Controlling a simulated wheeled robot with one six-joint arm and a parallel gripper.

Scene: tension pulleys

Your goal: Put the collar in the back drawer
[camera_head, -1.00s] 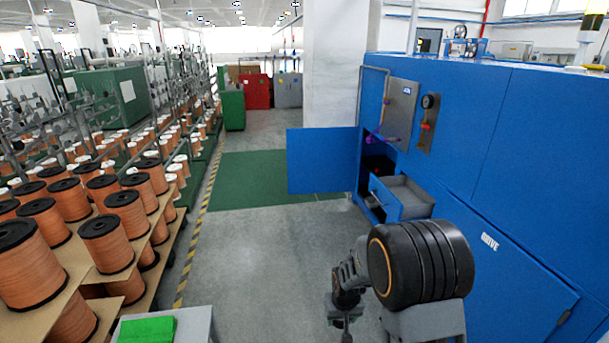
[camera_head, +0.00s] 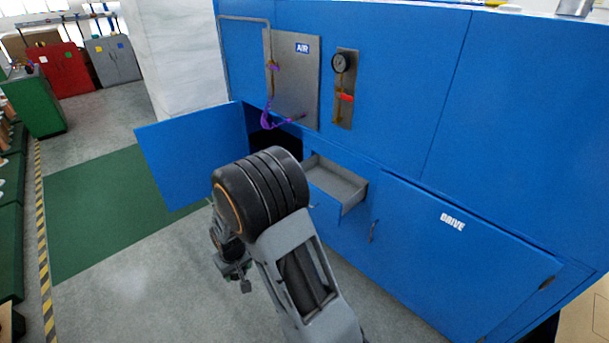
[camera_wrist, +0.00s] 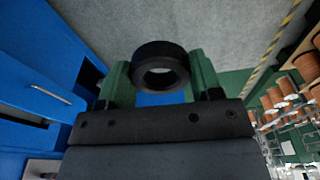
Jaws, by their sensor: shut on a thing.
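The collar, a thick black ring (camera_wrist: 160,49), shows in the wrist view between the two green fingers of my gripper (camera_wrist: 160,76), which is shut on it. In the head view my gripper (camera_head: 232,270) hangs low to the left of the drawer; the collar cannot be made out there. An open drawer (camera_head: 352,197) sticks out of the blue cabinet in the head view, and its visible grey inside looks empty. Whether it is the back drawer I cannot tell for sure. A blue front with a light handle (camera_wrist: 50,95) shows at the left of the wrist view.
A blue door (camera_head: 195,155) stands open left of the drawer, beside a dark compartment. An air panel (camera_head: 292,80) with a purple hose and a gauge (camera_head: 341,63) are above. A closed DRIVE door (camera_head: 450,250) is to the right. The floor at left is clear.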

